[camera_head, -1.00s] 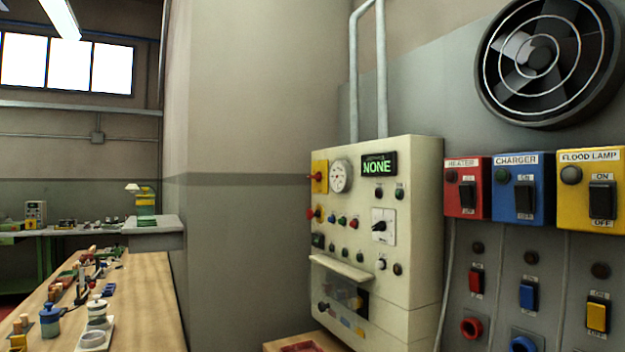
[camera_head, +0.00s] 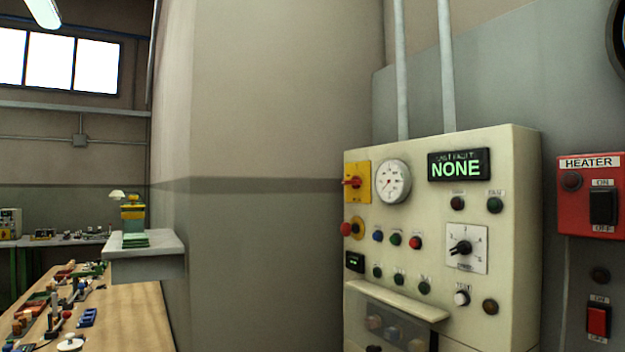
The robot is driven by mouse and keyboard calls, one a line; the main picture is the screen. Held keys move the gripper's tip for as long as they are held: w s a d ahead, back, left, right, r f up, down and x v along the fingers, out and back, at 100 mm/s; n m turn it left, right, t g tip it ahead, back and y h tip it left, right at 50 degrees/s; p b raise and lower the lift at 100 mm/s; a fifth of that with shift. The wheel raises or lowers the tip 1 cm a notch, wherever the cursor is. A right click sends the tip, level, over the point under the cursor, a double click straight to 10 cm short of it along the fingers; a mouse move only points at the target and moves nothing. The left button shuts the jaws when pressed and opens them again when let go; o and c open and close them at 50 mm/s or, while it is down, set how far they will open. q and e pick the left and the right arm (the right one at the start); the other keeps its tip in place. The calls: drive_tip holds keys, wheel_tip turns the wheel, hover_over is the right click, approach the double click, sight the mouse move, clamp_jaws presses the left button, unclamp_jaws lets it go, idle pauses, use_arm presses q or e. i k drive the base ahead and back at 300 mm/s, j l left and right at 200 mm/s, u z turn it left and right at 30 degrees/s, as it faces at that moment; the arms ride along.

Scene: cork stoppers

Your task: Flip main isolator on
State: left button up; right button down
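The main isolator looks to be the red rotary handle on a yellow plate (camera_head: 357,182) at the top left of the cream control panel (camera_head: 520,240). The red handle points sideways, to the left; its label is too small to read. Below it a red mushroom button (camera_head: 346,229) sits on a yellow round base. A gauge (camera_head: 392,182) and a display reading "NONE" (camera_head: 458,165) are to the right of the handle. Neither of my grippers is in view.
A red HEATER switch box (camera_head: 590,195) is on the wall at right. A wooden bench (camera_head: 130,315) with small items runs along the lower left, with a grey shelf (camera_head: 145,247) behind it. A ledge (camera_head: 398,300) juts from the panel's lower front.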

sight(355, 182)
drive_tip(key=i+j, duration=0.6)
drive_tip(key=i, duration=0.15)
drive_tip(key=i+j+u, duration=0.1)
drive_tip(key=i+j, duration=0.45)
drive_tip(key=i, duration=0.15)
